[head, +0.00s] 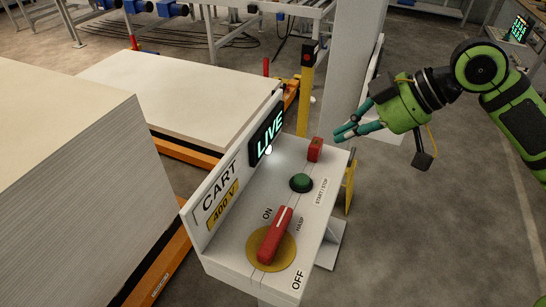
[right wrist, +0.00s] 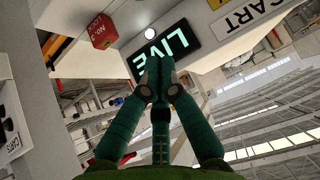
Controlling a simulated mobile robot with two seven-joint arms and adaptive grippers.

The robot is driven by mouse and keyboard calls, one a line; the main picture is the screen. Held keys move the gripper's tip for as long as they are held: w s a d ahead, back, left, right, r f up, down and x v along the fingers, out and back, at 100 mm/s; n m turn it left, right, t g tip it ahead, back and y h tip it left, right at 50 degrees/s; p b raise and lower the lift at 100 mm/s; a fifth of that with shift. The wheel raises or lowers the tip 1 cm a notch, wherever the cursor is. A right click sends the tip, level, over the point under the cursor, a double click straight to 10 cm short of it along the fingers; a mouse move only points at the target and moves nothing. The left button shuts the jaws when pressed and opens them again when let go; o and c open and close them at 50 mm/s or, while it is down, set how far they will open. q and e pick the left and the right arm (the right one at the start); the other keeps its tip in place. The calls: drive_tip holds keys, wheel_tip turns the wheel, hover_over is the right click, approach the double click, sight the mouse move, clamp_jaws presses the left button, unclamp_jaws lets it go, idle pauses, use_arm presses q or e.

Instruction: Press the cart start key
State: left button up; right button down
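The cart control box (head: 235,262) has a sloped grey top. A round green START/STOP key (head: 301,182) sits on it, toward the back right. A red rotary handle (head: 274,236) on a yellow disc is in front, its far end beside the ON mark. The black display (head: 266,136) reads LIVE in lit letters; it also shows in the right wrist view (right wrist: 165,50). My right gripper (head: 339,134) is above and right of the box's far end, apart from the green key. Its fingertips (right wrist: 158,68) are together with nothing seen between them. My left gripper is out of view.
A red lock block (head: 315,149) stands on the box's far edge, close to my right fingertips; it also shows in the right wrist view (right wrist: 102,31). The upright CART 400 V panel (head: 213,203) borders the left. A tall board stack (head: 70,190) stands farther left. Floor on the right is clear.

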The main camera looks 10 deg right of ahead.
drive_tip(key=p, duration=0.3)
hover_over(306, 180)
wheel_tip(306, 180, down, 7)
drive_tip(key=shift+w+a+f, duration=0.1)
drive_tip(key=shift+w+a, duration=0.05)
wheel_tip(306, 180, down, 2)
drive_tip(key=shift+f, duration=0.25)
drive_tip(key=shift+s+d+f, duration=0.2)
drive_tip(key=shift+s+f, duration=0.05)
drive_tip(key=shift+f, duration=0.3)
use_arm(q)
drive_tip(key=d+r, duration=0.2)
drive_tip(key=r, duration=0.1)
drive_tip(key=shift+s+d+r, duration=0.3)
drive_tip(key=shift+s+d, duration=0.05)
use_arm(e)
drive_tip(key=shift+f, duration=0.15)
